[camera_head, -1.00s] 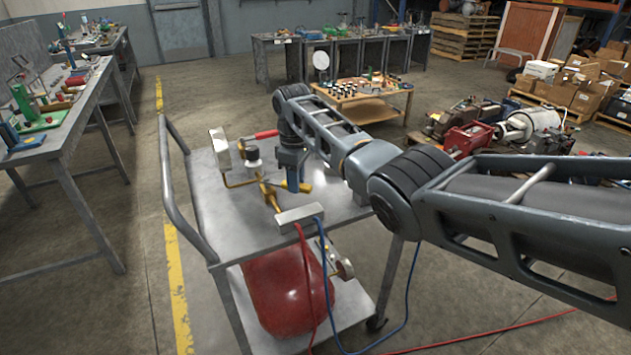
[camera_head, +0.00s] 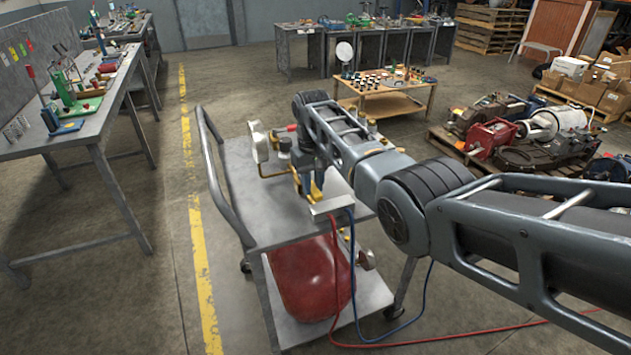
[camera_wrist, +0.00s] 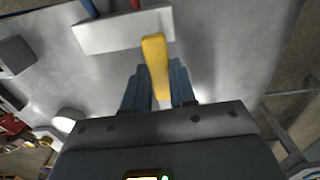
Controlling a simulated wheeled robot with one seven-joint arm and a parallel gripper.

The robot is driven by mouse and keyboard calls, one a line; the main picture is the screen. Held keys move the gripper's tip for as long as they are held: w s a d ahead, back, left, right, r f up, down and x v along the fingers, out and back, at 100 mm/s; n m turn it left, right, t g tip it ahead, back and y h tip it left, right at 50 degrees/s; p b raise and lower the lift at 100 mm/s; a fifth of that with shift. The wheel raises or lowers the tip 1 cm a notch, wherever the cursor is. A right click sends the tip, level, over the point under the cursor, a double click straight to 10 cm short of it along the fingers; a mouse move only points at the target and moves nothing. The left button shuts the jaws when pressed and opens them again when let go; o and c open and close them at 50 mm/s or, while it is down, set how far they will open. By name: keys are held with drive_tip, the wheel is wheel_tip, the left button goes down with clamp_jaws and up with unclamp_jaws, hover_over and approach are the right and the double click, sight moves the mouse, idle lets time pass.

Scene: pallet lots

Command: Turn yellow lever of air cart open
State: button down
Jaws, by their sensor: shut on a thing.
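The air cart (camera_head: 262,228) is a grey two-shelf trolley with a red tank (camera_head: 308,281) on its lower shelf. The lever's far end reaches toward a pale metal block (camera_wrist: 124,30) with red and blue hoses. In the head view my forearm hides much of the gripper and fittings, so the lever's angle there is unclear.
The block (camera_head: 333,206) trails red and blue hoses down to the floor. A workbench (camera_head: 100,135) stands left, beyond a yellow floor line. A low wooden table (camera_head: 400,102) and pallets of machine parts stand behind and right. Floor left of the cart is clear.

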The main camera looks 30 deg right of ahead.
drive_tip(key=shift+a, duration=0.25)
idle(0.3)
drive_tip(key=c, duration=0.9)
unclamp_jaws()
drive_tip(key=shift+r, duration=0.1)
wheel_tip(320, 180, up, 8)
drive_tip(key=shift+f, duration=0.15)
drive_tip(key=shift+f, duration=0.1)
